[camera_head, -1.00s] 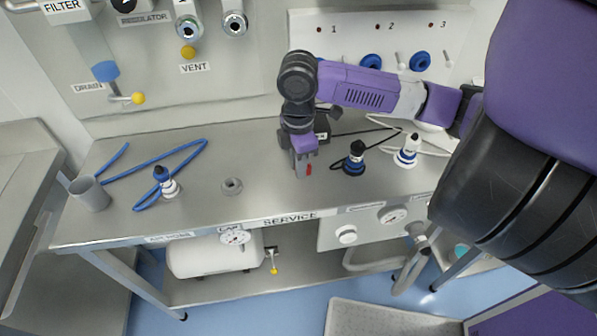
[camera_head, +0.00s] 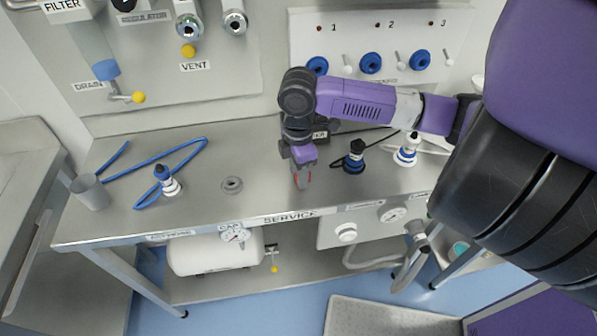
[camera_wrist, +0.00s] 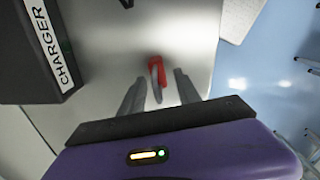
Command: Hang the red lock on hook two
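The red lock (camera_wrist: 155,68) lies on the bench top, between and slightly beyond my two fingertips in the wrist view. I cannot tell for sure which of these is hook two.
A black charger box (camera_wrist: 30,50) stands close beside my gripper. A grey ring (camera_head: 232,184) lies left. The bench's front edge is near.

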